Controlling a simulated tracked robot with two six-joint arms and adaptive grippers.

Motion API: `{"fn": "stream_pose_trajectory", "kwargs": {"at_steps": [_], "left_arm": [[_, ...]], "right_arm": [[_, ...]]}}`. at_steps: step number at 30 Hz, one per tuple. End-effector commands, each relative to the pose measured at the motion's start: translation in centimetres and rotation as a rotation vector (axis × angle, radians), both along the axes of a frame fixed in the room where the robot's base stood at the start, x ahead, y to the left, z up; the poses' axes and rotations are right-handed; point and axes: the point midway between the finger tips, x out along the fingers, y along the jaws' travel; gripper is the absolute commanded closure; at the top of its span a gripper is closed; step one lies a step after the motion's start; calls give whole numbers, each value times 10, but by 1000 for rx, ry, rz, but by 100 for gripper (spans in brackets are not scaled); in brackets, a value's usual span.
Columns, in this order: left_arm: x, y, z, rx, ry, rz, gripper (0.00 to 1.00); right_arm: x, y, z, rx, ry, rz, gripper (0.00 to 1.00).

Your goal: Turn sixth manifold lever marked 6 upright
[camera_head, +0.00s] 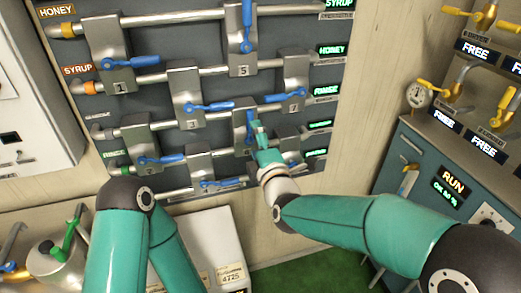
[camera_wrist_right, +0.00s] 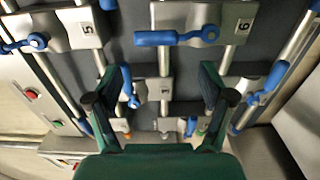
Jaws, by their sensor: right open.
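The lever marked 6 has a blue handle (camera_wrist_right: 175,37) lying across the right wrist view, beside the label 6 (camera_wrist_right: 243,27). In that view the pipes run up and down, so the handle stands square to its pipe. In the head view this blue handle (camera_head: 249,121) points upward from its grey block; the number is hidden there. My right gripper (camera_head: 259,138) is at the lower part of this lever. In the wrist view its two dark fingers (camera_wrist_right: 160,85) are apart with nothing held, and the handle shows just past the fingertips. My left gripper is out of view.
Lever 5 (camera_head: 248,28) above also points up. Levers 1 (camera_head: 130,62), 3 (camera_head: 210,106) and 7 (camera_head: 281,97) lie along their pipes, close around the gripper. A blue-grey cabinet (camera_head: 410,165) stands at the right, and my left arm is folded at lower left.

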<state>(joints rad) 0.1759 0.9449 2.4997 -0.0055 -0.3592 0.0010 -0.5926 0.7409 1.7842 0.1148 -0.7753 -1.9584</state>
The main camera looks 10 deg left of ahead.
Motion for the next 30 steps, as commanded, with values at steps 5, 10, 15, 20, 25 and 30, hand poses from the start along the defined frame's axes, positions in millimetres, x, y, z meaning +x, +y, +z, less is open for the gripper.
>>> {"fn": "stream_pose_trajectory", "kwargs": {"at_steps": [5,10,15,20,25,30], "left_arm": [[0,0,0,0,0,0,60],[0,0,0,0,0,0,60],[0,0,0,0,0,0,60],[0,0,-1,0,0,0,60],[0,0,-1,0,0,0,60],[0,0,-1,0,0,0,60]], "right_arm": [[-21,-12,0,-1,1,1,19],[-30,-17,-1,-1,1,2,19],[-31,-18,-1,-1,1,1,19],[-31,-18,-1,-1,1,1,19],[-30,-19,-2,-1,2,-2,19],[-10,-49,-19,-6,31,-58,19]]}}
